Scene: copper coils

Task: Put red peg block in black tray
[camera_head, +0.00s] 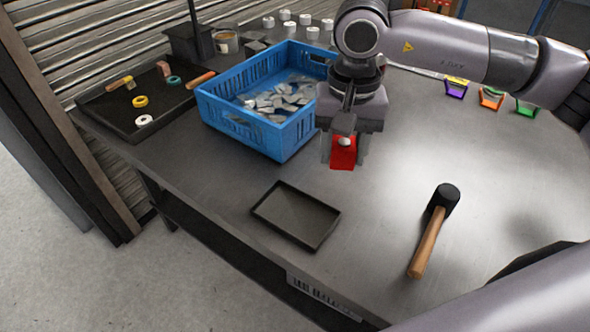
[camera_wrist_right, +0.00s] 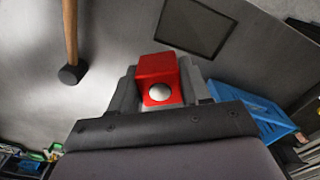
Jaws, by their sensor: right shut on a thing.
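The red peg block (camera_head: 343,158) is a red block with a round silvery peg. It shows in the right wrist view (camera_wrist_right: 158,68) between the fingers. My right gripper (camera_head: 345,150) is shut on it; it also shows in the right wrist view (camera_wrist_right: 160,88). The block appears held above the table, right of the blue crate. A small, empty black tray (camera_head: 297,216) lies on the table, nearer the front edge and lower left of the block. The tray also shows in the right wrist view (camera_wrist_right: 195,28). My left gripper is not in view.
A blue crate (camera_head: 240,125) of metal pieces stands behind the small tray. A mallet (camera_head: 430,230) lies to its right. A larger black tray (camera_head: 165,108) with rings and tools is at the left. Coloured holders (camera_head: 490,98) stand at the back right.

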